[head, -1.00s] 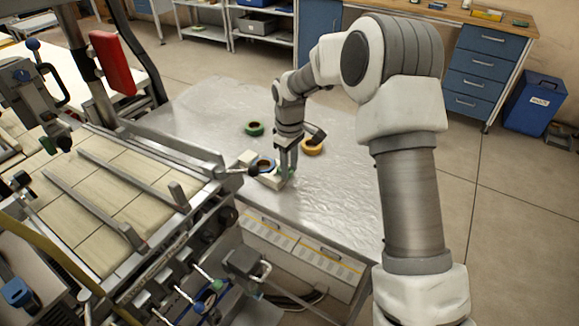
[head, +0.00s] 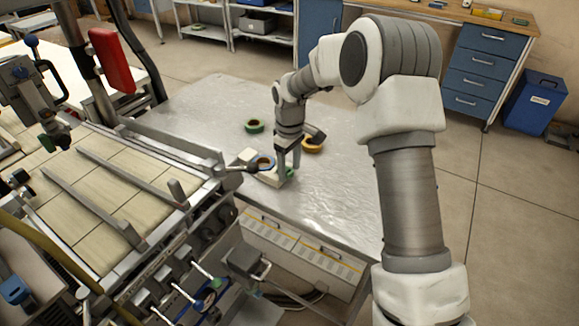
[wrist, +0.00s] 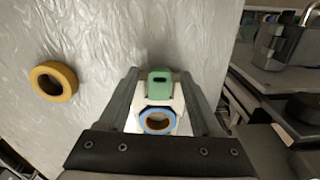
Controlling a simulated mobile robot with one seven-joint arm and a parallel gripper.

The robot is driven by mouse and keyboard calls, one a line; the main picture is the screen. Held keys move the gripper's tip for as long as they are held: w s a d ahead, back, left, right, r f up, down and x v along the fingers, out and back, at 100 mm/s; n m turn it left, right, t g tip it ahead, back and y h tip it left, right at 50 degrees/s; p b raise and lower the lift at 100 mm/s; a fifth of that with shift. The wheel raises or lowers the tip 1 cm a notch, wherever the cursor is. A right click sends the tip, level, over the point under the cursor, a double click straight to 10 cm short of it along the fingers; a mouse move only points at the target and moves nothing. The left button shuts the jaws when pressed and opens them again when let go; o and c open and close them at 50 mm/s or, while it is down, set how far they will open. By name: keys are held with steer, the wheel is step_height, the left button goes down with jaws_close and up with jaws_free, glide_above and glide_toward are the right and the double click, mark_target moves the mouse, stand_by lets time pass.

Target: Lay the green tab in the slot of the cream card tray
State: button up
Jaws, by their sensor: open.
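The cream card tray (head: 267,178) lies near the front edge of the metal table, and its pale body also shows in the wrist view (wrist: 176,103). The green tab (wrist: 159,83) rests at the tray's far end in the wrist view; in the head view it is a small green patch (head: 289,173). I cannot tell how deep it sits in the slot. My gripper (wrist: 160,76) is open, with one finger on each side of the tab and a gap beside it. A blue-rimmed reel (wrist: 157,122) sits on the tray nearer my wrist.
An orange-yellow tape reel (head: 313,146) and a green reel (head: 254,126) lie on the table (head: 335,205). A machine with a tiled bed (head: 110,185) and a black-knobbed lever (head: 252,168) stands close on the left. The table's right side is clear.

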mark_target(290, 171)
steer(key=s+d+r+m+t+p, duration=0.1)
steer(key=s+d+r, duration=0.15)
steer(key=r, duration=0.85)
steer(key=s+d+r+m+p, duration=0.1)
steer(key=s+r, duration=0.3)
steer(key=r, duration=0.6)
steer(key=s+d+r+m+t, duration=0.1)
steer(key=s+d+m, duration=0.1)
steer(key=s, duration=0.6)
steer(key=s+d+r+m+t, duration=0.1)
steer(key=s+d+m+t, duration=0.1)
steer(key=s, duration=0.6)
steer(key=s+d+r+m+t, duration=0.1)
steer(key=s+d+m, duration=0.2)
steer(key=s, duration=0.5)
steer(key=shift+s+d+r+m+t, duration=0.3)
steer(key=shift+s+d+r+m, duration=0.1)
steer(key=shift+m, duration=0.1)
